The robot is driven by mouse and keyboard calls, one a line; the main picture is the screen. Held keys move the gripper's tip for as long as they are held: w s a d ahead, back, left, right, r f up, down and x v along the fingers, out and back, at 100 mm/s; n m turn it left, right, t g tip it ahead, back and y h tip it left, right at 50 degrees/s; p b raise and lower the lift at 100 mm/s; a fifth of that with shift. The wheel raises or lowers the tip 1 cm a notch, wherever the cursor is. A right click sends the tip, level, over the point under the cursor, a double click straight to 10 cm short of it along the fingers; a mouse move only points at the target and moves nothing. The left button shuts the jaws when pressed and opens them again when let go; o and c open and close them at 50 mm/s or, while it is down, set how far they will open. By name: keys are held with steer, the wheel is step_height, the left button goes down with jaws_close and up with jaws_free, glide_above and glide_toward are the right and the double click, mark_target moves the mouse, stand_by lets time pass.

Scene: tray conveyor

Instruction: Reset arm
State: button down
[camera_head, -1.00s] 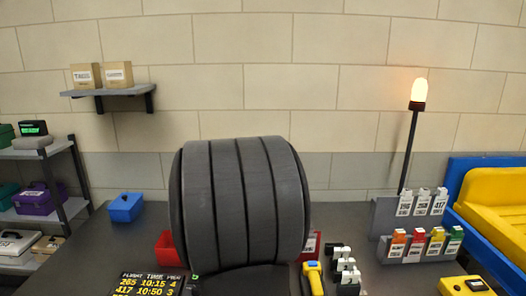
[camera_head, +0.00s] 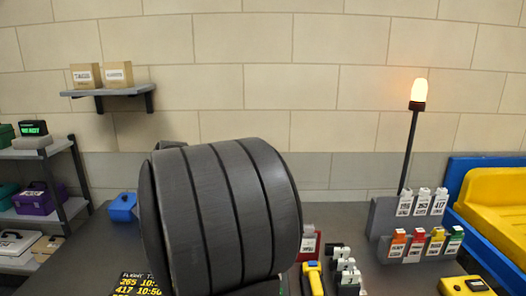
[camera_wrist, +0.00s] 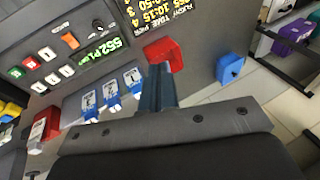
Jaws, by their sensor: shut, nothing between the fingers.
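My gripper (camera_wrist: 160,88) shows in the wrist view with its dark fingers together and nothing visible between them. The fingertips appear just in front of a red bin (camera_wrist: 165,54), though I cannot tell the gap. In the head view a large dark grey link of my arm fills the middle, and my gripper is hidden there.
A flight board (camera_head: 138,284) lies left of my arm. A blue bin (camera_head: 123,206) sits at the table's left. A card rack (camera_head: 410,238), a yellow scanner (camera_head: 313,277) and a lit lamp (camera_head: 419,92) stand at right. Blue-and-white tags (camera_wrist: 110,92) lie near the fingers.

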steer(key=s+a+x, duration=0.1)
steer(key=x, duration=0.8)
steer(key=v, duration=0.9)
steer(key=shift+w+r, duration=0.15)
steer(key=shift+w, duration=0.1)
steer(key=c, duration=2.1)
jaws_free()
steer(key=shift+d, duration=0.1)
